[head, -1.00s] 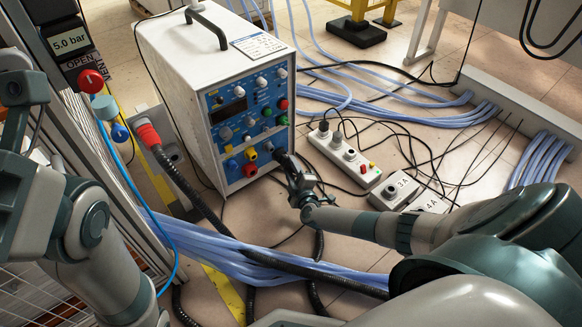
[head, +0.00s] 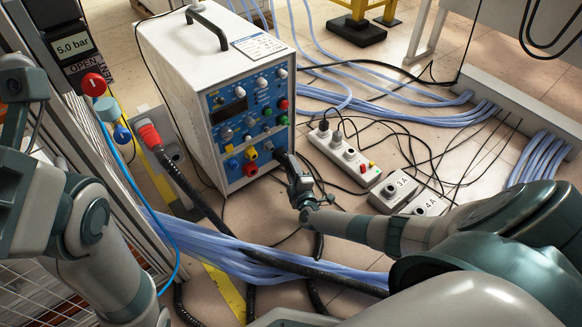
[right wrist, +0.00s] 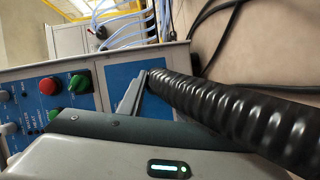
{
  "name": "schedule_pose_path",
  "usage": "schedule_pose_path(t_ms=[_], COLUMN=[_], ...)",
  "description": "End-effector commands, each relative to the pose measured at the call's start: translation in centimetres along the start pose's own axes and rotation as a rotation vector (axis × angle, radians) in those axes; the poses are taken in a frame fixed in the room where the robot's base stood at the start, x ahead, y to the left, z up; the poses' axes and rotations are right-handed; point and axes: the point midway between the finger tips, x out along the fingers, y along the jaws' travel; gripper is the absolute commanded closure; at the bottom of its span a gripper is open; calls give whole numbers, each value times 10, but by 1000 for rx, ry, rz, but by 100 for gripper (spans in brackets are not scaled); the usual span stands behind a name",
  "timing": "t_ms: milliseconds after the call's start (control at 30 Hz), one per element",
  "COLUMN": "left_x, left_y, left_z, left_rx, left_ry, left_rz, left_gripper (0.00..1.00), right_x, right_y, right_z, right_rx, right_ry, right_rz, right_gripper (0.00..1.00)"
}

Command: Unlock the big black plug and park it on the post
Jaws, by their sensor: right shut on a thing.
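The big black plug (head: 283,160) is at the lower right of the blue front panel of the white induction heater (head: 200,100). My right gripper (head: 293,172) is shut on it, close to the panel. In the right wrist view a thick black ribbed cable (right wrist: 235,110) runs from the panel past the gripper, and the plug's front end is hidden. From these frames I cannot tell whether the plug is locked. I cannot pick out the post with certainty. My left arm shows at the left, but its gripper is out of view.
A red plug (head: 148,133) with a black ribbed cable stands left of the heater. A power strip (head: 345,155) and boxes marked 3A (head: 394,189) and 4A (head: 426,205) lie to the right. Blue hoses (head: 245,262) and black cables cross the floor.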

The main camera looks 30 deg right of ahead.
Motion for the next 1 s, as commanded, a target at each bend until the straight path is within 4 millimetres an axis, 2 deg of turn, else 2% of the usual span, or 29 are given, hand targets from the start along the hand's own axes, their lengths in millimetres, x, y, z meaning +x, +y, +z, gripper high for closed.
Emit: schedule_pose_path(t_ms=[267, 600, 1000], left_x=[3, 3, 2], left_y=[-1, -1, 0], left_z=[2, 1, 1], left_rx=[0, 0, 0], left_ry=[0, 0, 0], left_rz=[0, 0, 0], left_gripper=[80, 80, 80], right_x=[-1, -1, -1], right_y=[-4, -4, -5], right_z=[0, 0, 0], right_rx=[-118, -133, -261], right_ry=[0, 0, 0], right_rz=[43, 50, 102], right_gripper=[95, 95, 95])
